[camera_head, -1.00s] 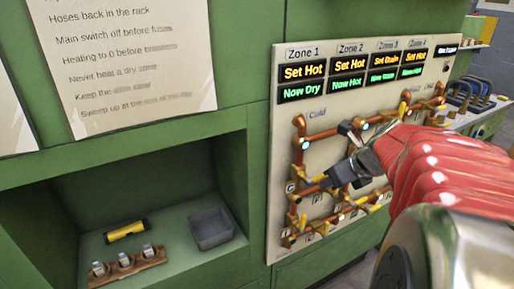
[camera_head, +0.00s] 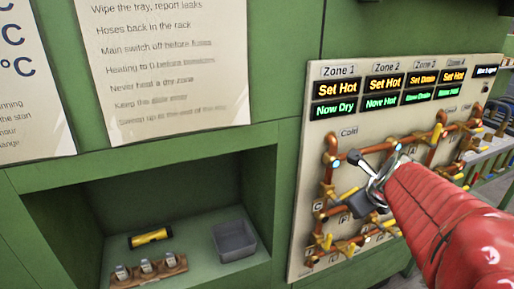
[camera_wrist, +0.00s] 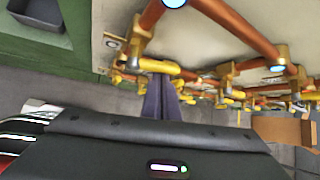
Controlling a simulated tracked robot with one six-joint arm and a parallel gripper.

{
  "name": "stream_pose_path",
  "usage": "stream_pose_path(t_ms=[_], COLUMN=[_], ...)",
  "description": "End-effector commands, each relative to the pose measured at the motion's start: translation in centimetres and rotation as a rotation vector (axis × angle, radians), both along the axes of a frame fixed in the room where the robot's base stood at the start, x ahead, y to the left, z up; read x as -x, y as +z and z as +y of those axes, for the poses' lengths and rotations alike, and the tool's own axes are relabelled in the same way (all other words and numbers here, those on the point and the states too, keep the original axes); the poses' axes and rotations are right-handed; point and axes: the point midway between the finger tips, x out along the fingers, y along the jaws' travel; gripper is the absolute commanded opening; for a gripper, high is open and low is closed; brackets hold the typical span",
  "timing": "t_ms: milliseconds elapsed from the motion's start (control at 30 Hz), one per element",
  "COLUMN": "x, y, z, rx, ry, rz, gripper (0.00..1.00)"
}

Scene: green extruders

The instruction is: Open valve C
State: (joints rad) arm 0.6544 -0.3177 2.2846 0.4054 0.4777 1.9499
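Valve C has a yellow handle (camera_head: 348,193) on the copper pipework at the left of the panel, near a small label C (camera_head: 318,207). In the wrist view a yellow handle (camera_wrist: 162,68) lies right at my fingertips; contact is not clear. My gripper (camera_head: 358,182) is in front of the left pipework, with dark parts above and below that handle. In the wrist view its fingers (camera_wrist: 162,90) look close together, so I cannot tell whether they are open or shut. My red arm hides part of the pipework.
The pale panel (camera_head: 310,148) has Zone 1 to Zone 4 displays; Zone 1 reads Set Hot, Now Dry. Other yellow valves and copper pipes crowd close by. A green alcove at left holds a grey bin (camera_head: 235,240), a yellow cylinder (camera_head: 151,238) and a wooden rack (camera_head: 148,272).

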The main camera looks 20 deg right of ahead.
Motion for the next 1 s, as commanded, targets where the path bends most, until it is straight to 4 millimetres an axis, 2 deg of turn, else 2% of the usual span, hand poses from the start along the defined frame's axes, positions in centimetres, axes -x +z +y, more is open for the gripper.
stream_pose_path(t_ms=[600, 1000], x=[0.0, 0.1], y=[1.8, 1.9], z=[1.8, 2.4], rx=[-0.006, -0.008], ry=[0.005, 0.005], rz=[-0.002, 0.002], gripper=[0.0, 0.0])
